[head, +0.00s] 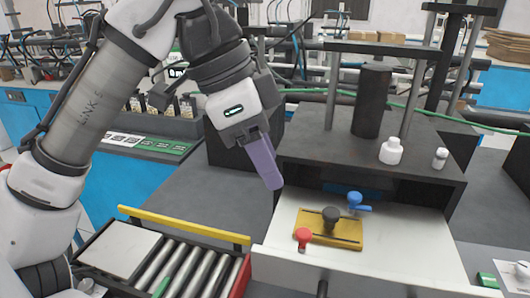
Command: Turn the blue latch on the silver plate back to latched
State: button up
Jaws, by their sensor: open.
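The blue latch (356,201) stands on the pale silver plate (405,238), just behind a yellow block. Its short arm points to the right. A red latch (303,236) stands at the block's front left corner. My gripper (274,183), with purple fingers, hangs in the air left of the blue latch and is apart from it. The fingers overlap in this view, so the gap between them is hidden, and nothing shows held.
The yellow block (345,238) carries a dark knob (330,216). A dark fixture with posts and a shelf (425,170) stands behind the plate, with white bottles on top. A roller conveyor (185,262) with a yellow rail lies at front left. The plate's right side is clear.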

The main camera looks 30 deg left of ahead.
aim_at(354, 198)
jog(key=k, duration=1)
